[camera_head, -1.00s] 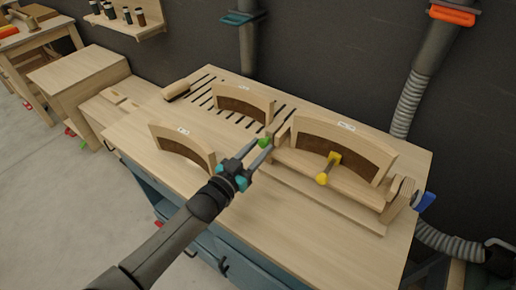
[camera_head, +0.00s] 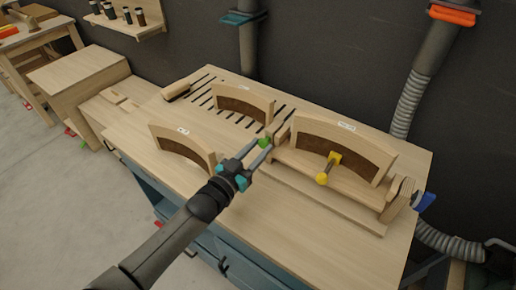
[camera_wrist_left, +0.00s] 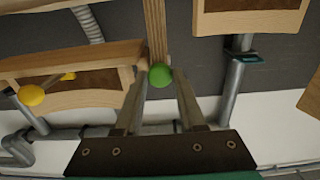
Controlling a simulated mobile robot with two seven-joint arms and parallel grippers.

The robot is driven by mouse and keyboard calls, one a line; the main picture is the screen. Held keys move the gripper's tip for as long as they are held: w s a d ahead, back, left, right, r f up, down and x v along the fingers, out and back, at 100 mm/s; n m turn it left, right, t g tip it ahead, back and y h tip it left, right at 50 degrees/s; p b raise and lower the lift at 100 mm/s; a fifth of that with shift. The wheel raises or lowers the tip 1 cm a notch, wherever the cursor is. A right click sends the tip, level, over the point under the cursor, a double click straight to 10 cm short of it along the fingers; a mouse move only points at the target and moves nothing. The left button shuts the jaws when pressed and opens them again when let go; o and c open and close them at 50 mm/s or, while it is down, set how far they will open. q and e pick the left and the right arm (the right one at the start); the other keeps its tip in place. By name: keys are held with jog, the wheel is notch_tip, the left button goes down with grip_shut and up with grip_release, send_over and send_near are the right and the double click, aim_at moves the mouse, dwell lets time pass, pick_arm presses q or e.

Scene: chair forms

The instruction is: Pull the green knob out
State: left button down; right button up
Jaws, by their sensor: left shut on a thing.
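The green knob (camera_head: 264,142) is at the left end of the wooden fixture (camera_head: 330,182) on the workbench. It also shows as a round green ball in the left wrist view (camera_wrist_left: 160,74), in front of an upright wooden post (camera_wrist_left: 155,30). My left gripper (camera_head: 262,148) reaches it from the front left, and its two fingers are shut on the knob, one on each side. In the left wrist view my left gripper (camera_wrist_left: 161,88) has its fingertips at the knob's sides. My right gripper is not in view.
A yellow knob (camera_head: 322,178) sticks out of the fixture's front. Curved wooden forms (camera_head: 340,142) stand on the bench, with others (camera_head: 182,146) to the left. A blue handle (camera_head: 426,201) is at the fixture's right end. The bench front (camera_head: 290,240) is clear.

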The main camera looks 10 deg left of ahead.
pick_arm(q)
jog(key=shift+p+v, duration=0.8)
jog(key=shift+v, duration=0.5)
jog(key=shift+f, duration=0.1)
jog(key=c, duration=0.8)
grip_release()
jog(key=shift+c, duration=0.2)
jog(key=o, duration=0.3)
jog(key=shift+s, duration=0.1)
jog(key=shift+o, duration=0.2)
jog(key=v, duration=1.5)
